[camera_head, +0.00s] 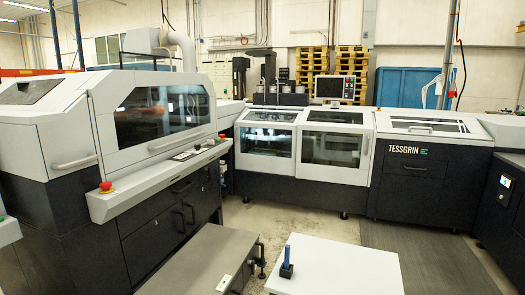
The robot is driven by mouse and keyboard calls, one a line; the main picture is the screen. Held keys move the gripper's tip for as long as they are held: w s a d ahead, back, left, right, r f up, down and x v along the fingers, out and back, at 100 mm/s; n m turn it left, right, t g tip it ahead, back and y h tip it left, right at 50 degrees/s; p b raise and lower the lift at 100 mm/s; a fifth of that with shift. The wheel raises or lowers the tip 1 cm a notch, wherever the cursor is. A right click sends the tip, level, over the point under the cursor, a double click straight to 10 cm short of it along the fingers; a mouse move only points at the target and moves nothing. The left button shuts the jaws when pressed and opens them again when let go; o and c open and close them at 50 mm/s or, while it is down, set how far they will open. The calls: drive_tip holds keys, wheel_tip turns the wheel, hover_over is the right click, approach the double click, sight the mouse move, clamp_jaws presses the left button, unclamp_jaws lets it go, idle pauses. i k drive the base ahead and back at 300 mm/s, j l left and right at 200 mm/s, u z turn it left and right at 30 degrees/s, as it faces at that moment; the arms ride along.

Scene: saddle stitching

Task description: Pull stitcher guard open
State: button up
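Several guards show on the white and dark grey machine line, and I cannot tell for sure from labels which is the stitcher guard. A large sloped guard with a dark window (161,113) and a long bar handle (178,141) is on the left machine; it looks closed. Two windowed guards, a left one (266,141) and a right one (331,148), stand side by side in the middle of the back machine and look closed. A flat-topped cover (428,127) with a small handle is to their right, above the TESSGRIN label. My gripper is not in view.
A grey table (203,262) and a white table (345,268) with a small blue upright object (287,262) stand in front. Red stop buttons (106,186) are on the left machine's ledge. Bare floor (275,215) lies between tables and machines; a dark mat (420,255) is at right.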

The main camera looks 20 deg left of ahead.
sight(266, 142)
drive_tip(key=i+l+z, duration=0.5)
drive_tip(key=i, duration=0.35)
drive_tip(key=i+l+z, duration=0.25)
drive_tip(key=i, duration=0.15)
drive_tip(key=i+z, duration=0.25)
drive_tip(key=i, duration=0.2)
drive_tip(key=i+u, duration=0.45)
drive_tip(key=i, duration=0.35)
drive_tip(key=i+l+u, duration=0.2)
drive_tip(key=i+u, duration=0.25)
drive_tip(key=i, duration=0.3)
drive_tip(key=i+u, duration=0.1)
drive_tip(key=i, duration=1.8)
drive_tip(key=i+u, duration=0.35)
drive_tip(key=i, duration=0.2)
drive_tip(key=i+l+u, duration=0.1)
drive_tip(key=i+u, duration=0.25)
drive_tip(key=i, duration=0.2)
drive_tip(key=i+l+u, duration=0.35)
drive_tip(key=i, duration=0.2)
drive_tip(key=i+j+u, duration=0.2)
drive_tip(key=i+u, duration=0.25)
drive_tip(key=i+j+u, duration=0.1)
drive_tip(key=i+u, duration=0.65)
drive_tip(key=u, duration=0.2)
drive_tip(key=i, duration=0.85)
drive_tip(key=i+j+z, duration=0.1)
drive_tip(key=i, duration=0.7)
drive_tip(key=i+j, duration=0.15)
drive_tip(key=i, duration=0.7)
